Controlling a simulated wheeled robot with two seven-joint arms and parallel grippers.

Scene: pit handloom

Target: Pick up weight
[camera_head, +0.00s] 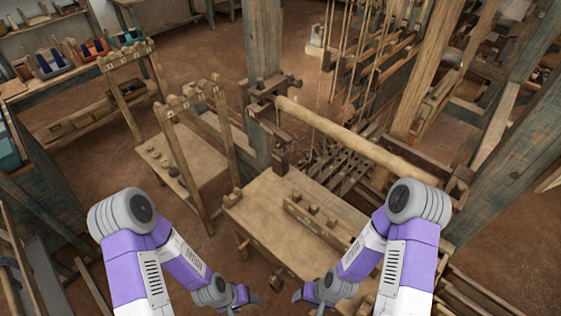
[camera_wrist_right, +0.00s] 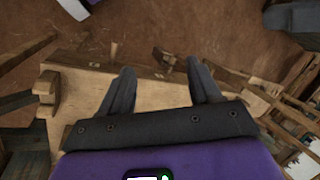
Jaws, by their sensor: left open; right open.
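Several small, dark, rounded pieces (camera_head: 172,171) sit on the low table (camera_head: 200,157) at centre left in the head view; they may be weights, but they are too small to tell. A small brown block (camera_head: 276,284) shows low between my grippers, below the bench's near edge; I cannot tell what it is. My left gripper (camera_head: 246,299) is open at the bottom of the head view, with nothing visible in it. My right gripper (camera_head: 303,294) is open in front of the bench. In the right wrist view its two dark fingers (camera_wrist_right: 160,82) are spread apart with nothing between them touching.
A wooden bench (camera_head: 265,222) with a slotted block rail (camera_head: 318,222) stands ahead, before the loom's round beam (camera_head: 360,142) and posts. Wooden frames (camera_head: 168,136) stand at the left.

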